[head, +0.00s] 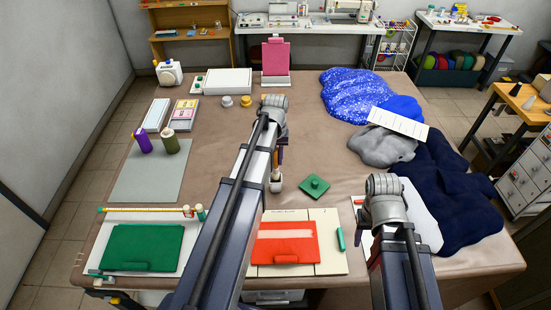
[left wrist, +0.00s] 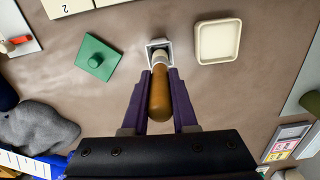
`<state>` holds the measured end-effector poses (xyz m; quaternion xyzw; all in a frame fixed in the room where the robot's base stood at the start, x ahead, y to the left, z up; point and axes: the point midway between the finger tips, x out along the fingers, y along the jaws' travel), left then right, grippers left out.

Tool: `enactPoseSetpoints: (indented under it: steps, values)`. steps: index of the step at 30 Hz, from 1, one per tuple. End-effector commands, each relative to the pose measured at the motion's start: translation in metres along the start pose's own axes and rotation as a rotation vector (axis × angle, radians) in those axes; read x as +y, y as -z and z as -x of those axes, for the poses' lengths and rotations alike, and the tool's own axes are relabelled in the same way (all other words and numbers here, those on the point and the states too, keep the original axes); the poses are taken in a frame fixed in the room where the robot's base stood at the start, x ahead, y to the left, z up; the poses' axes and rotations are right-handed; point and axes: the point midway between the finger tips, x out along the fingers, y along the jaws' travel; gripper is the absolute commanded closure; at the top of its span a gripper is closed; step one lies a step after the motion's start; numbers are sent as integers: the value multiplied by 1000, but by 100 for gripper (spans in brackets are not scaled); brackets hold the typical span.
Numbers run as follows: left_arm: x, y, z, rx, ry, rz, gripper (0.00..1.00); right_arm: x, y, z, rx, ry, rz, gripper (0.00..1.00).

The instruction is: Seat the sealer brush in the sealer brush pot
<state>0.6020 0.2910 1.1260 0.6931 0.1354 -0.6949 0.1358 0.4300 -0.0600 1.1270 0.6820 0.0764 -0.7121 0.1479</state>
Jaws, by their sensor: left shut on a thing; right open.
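The sealer brush (left wrist: 160,98) has a brown handle and a pale collar. My left gripper (left wrist: 161,82) is shut on the handle, with a purple finger on each side. The brush's far end is at the mouth of a small square whitish pot (left wrist: 150,47), and its bristles are hidden. I cannot tell how deep it sits. In the head view the left gripper (head: 281,150) is above the middle of the table, with the pot (head: 276,187) just below it. My right gripper (head: 375,212) is open near the front right, its fingers mostly hidden by its wrist.
A cream tray (left wrist: 219,41) stands right of the pot in the left wrist view. A green knobbed plate (head: 314,187) lies beside the pot. Orange (head: 285,243) and green (head: 142,248) panels lie at the front. Bagged comforters (head: 440,185) cover the right side.

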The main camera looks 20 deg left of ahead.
Motion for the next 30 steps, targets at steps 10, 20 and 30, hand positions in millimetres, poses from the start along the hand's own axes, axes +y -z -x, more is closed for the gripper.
enactPoseSetpoints:
  steps: [10, 20, 30]
  values:
    - [0, 0, -6, 0, 0, 0, 100, 0, 0, -6, 0, 0, -1, 50]
    - [0, 0, -10, 0, 0, 0, 100, -1, 1, -10, 0, 0, -1, 50]
    - [0, 0, -15, 0, 0, 0, 100, -1, 1, -15, 1, 0, -1, 50]
